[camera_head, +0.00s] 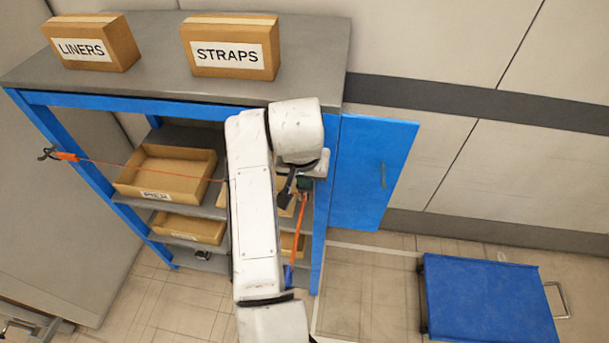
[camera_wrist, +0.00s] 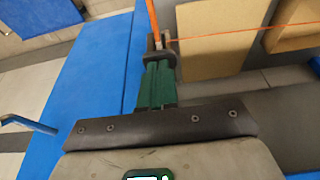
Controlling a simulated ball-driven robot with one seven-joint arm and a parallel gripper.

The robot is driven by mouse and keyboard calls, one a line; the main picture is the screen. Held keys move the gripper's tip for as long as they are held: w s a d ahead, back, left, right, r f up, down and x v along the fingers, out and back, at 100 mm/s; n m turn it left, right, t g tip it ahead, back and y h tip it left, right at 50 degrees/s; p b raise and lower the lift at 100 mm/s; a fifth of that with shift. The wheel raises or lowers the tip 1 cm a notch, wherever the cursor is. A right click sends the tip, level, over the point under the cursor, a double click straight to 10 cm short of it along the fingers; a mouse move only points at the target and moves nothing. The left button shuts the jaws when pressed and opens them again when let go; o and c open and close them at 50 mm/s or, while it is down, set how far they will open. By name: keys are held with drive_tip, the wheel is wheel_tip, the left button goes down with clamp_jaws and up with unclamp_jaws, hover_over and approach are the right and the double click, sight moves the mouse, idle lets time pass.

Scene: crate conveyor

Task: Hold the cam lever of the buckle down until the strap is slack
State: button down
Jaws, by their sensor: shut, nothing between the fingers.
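The orange strap (camera_head: 110,166) runs as a thin straight line from a dark hook on the left blue post across the rack front, then behind my arm. Its loose tail (camera_head: 301,220) hangs by the right post. In the wrist view the strap (camera_wrist: 240,34) meets a small dark buckle (camera_wrist: 159,45). My gripper (camera_wrist: 157,68), with green fingers, is shut and empty, its tips at or just in front of the buckle. I cannot tell whether they touch the cam lever; it is not clearly distinguishable. In the head view my gripper (camera_head: 304,184) is small and partly hidden by my wrist.
Cardboard trays (camera_head: 165,172) sit on the rack shelves behind the strap. Boxes marked LINERS (camera_head: 95,42) and STRAPS (camera_head: 232,46) stand on top. A blue door (camera_head: 373,172) stands open at right. A blue cart (camera_head: 487,300) is on the floor at lower right.

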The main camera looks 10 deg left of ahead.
drive_tip(key=shift+s+f+t+b, duration=0.45)
drive_tip(key=shift+f+t+b, duration=0.15)
drive_tip(key=shift+f+t, duration=0.3)
drive_tip(key=shift+w+r, duration=0.1)
drive_tip(key=shift+r, duration=0.2)
drive_tip(key=shift+r+p, duration=0.7)
drive_tip(key=shift+p, duration=0.2)
